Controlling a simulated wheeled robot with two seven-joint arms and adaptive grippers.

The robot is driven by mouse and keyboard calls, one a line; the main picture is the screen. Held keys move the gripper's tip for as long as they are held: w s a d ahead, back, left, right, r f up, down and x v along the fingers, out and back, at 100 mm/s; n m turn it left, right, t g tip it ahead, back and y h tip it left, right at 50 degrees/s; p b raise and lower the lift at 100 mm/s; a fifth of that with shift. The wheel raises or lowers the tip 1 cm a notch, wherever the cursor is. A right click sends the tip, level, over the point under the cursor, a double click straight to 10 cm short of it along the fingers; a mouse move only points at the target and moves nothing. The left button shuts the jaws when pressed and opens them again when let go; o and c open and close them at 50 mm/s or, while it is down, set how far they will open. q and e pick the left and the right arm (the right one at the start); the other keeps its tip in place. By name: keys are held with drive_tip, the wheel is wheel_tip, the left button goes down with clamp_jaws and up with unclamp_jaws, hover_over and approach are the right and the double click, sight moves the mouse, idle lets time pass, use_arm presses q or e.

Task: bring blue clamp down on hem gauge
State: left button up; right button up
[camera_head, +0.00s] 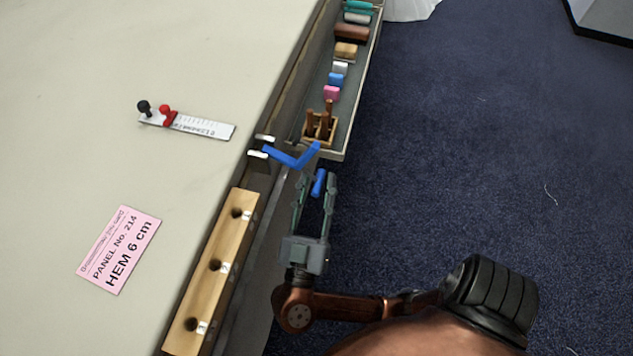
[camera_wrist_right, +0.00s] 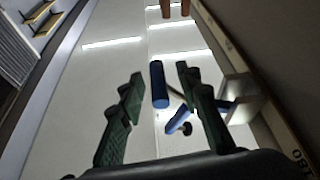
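The hem gauge (camera_head: 205,127) is a white scale with a red slider and a black knob, lying flat on the cloth table. The blue clamp (camera_head: 282,156) is at the table's right edge, its pale jaw parts at the edge and its blue arms reaching out past it. My right gripper (camera_head: 316,178) is beyond the edge, fingers apart, with a blue handle bar between them. In the right wrist view my open gripper (camera_wrist_right: 158,82) has the blue bar (camera_wrist_right: 159,88) between its fingers, with gaps beside it. My left gripper is not in view.
A pink card (camera_head: 119,249) reading "HEM 6 cm" lies on the table. A wooden block with numbered holes (camera_head: 212,270) runs along the edge. A long tray (camera_head: 338,154) beside the table holds wooden pegs and coloured pieces. The table around the gauge is clear.

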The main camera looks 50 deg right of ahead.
drive_tip(key=shift+c, duration=0.4)
clamp_jaws()
